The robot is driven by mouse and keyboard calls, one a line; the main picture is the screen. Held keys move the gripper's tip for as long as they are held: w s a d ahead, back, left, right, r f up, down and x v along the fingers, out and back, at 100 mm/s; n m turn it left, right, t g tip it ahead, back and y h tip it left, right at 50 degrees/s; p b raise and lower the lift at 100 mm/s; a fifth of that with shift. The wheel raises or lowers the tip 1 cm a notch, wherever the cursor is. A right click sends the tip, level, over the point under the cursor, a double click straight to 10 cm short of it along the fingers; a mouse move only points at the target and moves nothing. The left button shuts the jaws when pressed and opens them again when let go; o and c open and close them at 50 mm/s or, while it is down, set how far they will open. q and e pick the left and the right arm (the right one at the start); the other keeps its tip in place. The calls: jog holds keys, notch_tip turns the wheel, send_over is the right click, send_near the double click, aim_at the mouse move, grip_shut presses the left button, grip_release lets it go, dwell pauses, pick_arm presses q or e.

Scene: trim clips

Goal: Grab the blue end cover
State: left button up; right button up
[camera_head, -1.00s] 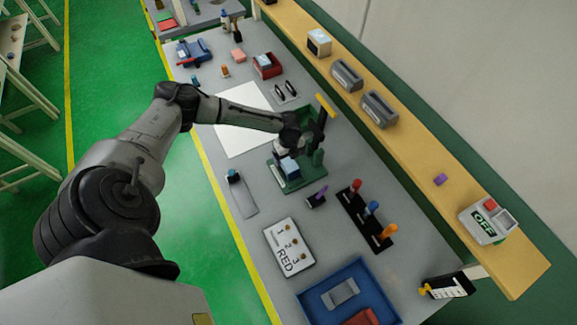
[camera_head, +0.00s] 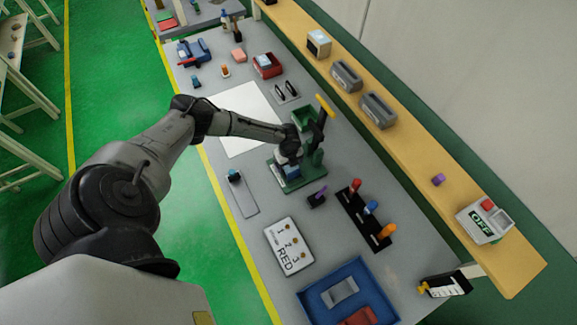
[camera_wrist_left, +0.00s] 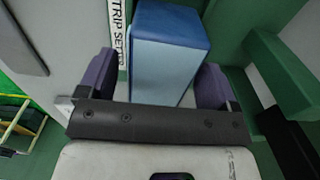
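A blue block (camera_head: 292,172), which I take to be the blue end cover, sits on the green press-like fixture (camera_head: 312,181) in the middle of the bench. My left gripper (camera_head: 290,160) is right over it and partly hides it. In the left wrist view the block (camera_wrist_left: 168,50) stands between the two purple fingers of the open left gripper (camera_wrist_left: 157,85). A gap shows between the left finger and the block; the right finger looks very close, and I cannot tell whether it touches. My right gripper is not in view.
The fixture's upright with a yellow-ended lever (camera_head: 325,106) rises beside the gripper. A green bin (camera_head: 305,117) stands behind. Nearby are a purple-topped piece (camera_head: 317,196), a black rack with coloured handles (camera_head: 366,219), a numbered plate (camera_head: 289,247) and a blue tray (camera_head: 312,305).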

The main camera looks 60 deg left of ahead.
pick_arm(q)
jog(key=c, duration=1)
